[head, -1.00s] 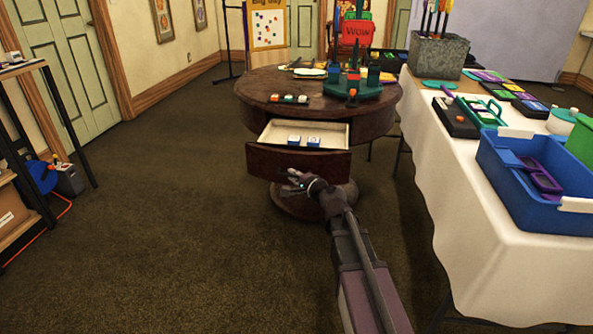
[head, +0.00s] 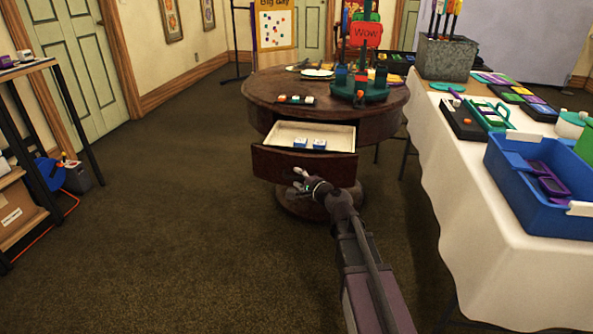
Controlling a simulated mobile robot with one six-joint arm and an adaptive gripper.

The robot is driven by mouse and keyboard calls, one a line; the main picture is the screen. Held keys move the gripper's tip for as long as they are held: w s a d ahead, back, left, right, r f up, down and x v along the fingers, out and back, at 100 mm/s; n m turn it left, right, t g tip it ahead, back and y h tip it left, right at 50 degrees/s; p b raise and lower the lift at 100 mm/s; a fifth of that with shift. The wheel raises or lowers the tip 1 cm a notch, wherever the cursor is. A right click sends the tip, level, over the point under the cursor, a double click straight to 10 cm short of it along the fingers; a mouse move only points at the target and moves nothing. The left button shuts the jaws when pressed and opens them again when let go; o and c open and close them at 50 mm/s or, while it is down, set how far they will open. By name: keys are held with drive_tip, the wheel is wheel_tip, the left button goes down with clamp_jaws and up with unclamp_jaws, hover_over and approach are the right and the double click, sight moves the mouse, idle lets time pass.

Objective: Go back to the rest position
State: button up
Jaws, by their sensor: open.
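My gripper (head: 301,181) is open and looks empty. It is in the middle of the head view, low in front of the round dark wooden table. The table's drawer (head: 306,163) is pulled out, and its front panel is right behind my gripper in the picture. I cannot tell whether the gripper touches the panel. Two small blue and white boxes (head: 310,144) lie inside the drawer.
The round table (head: 262,88) holds a green stand and small items. A long white-clothed table (head: 475,215) with a blue crate (head: 530,197) stands at the right. A shelf (head: 30,225) is at the left. Open carpet lies between.

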drive_tip(key=shift+s+a+r+p, duration=0.15)
drive_tip(key=shift+s+a+p, duration=0.05)
drive_tip(key=shift+s+p, duration=0.15)
drive_tip(key=s+d+f+n+g+h+p, duration=0.1)
drive_tip(key=s+f+n+g+p, duration=0.1)
drive_tip(key=s+f+n+g, duration=0.25)
drive_tip(key=s+f+n+g+h+p, duration=0.1)
drive_tip(key=s+f+n+g+p, duration=0.1)
drive_tip(key=s+n+g, duration=0.45)
drive_tip(key=s+d+f+n+g+h+p, duration=0.15)
drive_tip(key=s+d+g+h+p, duration=0.35)
drive_tip(key=s+d, duration=0.7)
wheel_tip(320, 180, up, 37)
drive_tip(key=s+a+t+h+p, duration=0.1)
drive_tip(key=t+p, duration=0.1)
drive_tip(key=p, duration=3.3)
drive_tip(key=shift+s+a+n, duration=0.3)
drive_tip(key=shift+a+n, duration=0.1)
drive_tip(key=shift+n, duration=0.05)
